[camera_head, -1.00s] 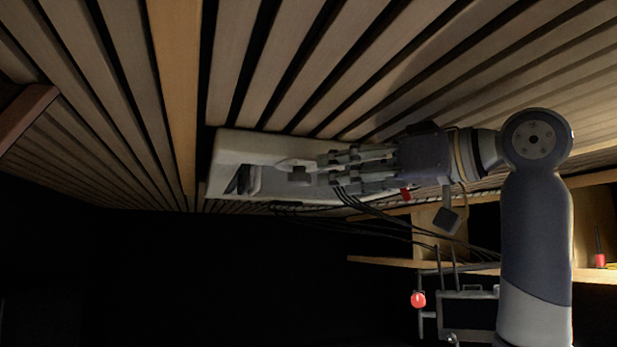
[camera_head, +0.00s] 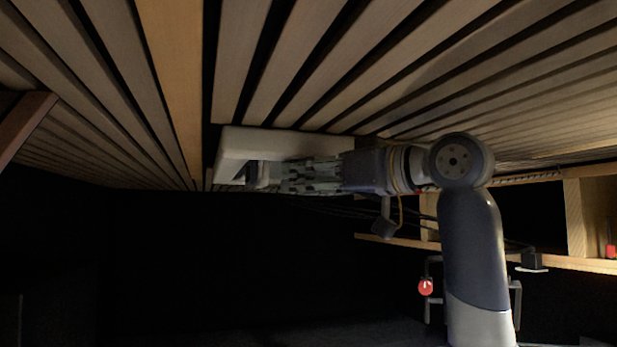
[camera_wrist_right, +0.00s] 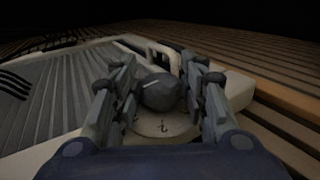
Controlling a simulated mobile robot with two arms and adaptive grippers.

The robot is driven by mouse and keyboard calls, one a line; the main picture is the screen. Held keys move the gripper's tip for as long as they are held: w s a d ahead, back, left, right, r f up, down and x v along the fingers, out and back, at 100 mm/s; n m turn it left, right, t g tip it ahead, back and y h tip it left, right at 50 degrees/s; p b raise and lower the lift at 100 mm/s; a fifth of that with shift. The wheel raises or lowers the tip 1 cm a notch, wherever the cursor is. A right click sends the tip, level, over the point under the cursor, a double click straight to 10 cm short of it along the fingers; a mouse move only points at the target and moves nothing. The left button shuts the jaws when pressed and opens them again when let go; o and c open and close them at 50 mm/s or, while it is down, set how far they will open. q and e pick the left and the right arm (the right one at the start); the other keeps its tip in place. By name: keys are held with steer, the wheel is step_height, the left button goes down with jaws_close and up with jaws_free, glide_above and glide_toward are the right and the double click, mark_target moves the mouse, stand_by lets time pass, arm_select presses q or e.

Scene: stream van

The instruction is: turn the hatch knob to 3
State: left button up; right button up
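The hatch knob (camera_wrist_right: 160,92) is a round dark grey knob on a pale round dial (camera_wrist_right: 165,126) with a small dark mark on it, which I cannot read for certain. My right gripper (camera_wrist_right: 162,86) has one finger on each side of the knob, apart, with thin gaps seeming to show beside it. In the head view my right gripper (camera_head: 285,176) reaches left along the white hatch housing (camera_head: 270,140), and the knob is hidden behind the fingers. My left gripper is in neither view.
The slatted wooden ceiling (camera_head: 400,70) runs close above my right arm. Wooden shelving (camera_head: 575,215) stands at the right, with a red-and-metal fitting (camera_head: 425,287) below. A ribbed grey panel (camera_wrist_right: 65,95) lies left of the knob in the wrist view.

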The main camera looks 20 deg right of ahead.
steer(key=c, duration=0.5)
steer(key=shift+y, duration=0.3)
steer(key=shift+n+g+y, duration=0.7)
steer(key=shift+n, duration=0.1)
steer(key=o, duration=1.1)
steer(key=shift+c, duration=0.2)
steer(key=shift+s+d, duration=0.15)
steer(key=v, duration=1.1)
steer(key=shift+s, duration=0.3)
steer(key=shift+d, duration=0.2)
